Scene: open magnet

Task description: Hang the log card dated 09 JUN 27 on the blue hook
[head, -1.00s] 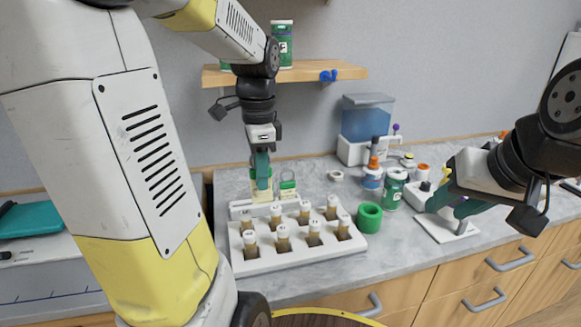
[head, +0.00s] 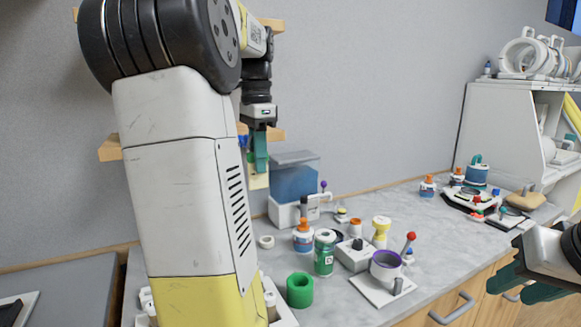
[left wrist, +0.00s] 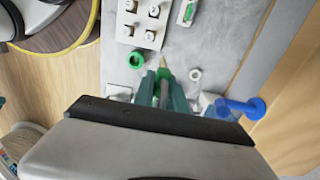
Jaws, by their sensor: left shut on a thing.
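My left gripper (head: 260,160) is shut on a pale yellow card (head: 258,181), held up in front of the wall near the shelf. The card also shows in the left wrist view (left wrist: 160,63), with green at the fingertips; its date is not readable. The blue hook (left wrist: 242,107) is at the right in the left wrist view, beside the gripper and apart from the card. In the head view only a bit of blue (head: 242,142) shows behind my left arm. My right gripper (head: 525,284) is open and empty at the right.
The wooden shelf (head: 110,149) is mostly hidden by my left arm. A green ring (head: 300,291), a green can (head: 325,252), bottles and a purple-rimmed cup (head: 386,265) stand on the counter.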

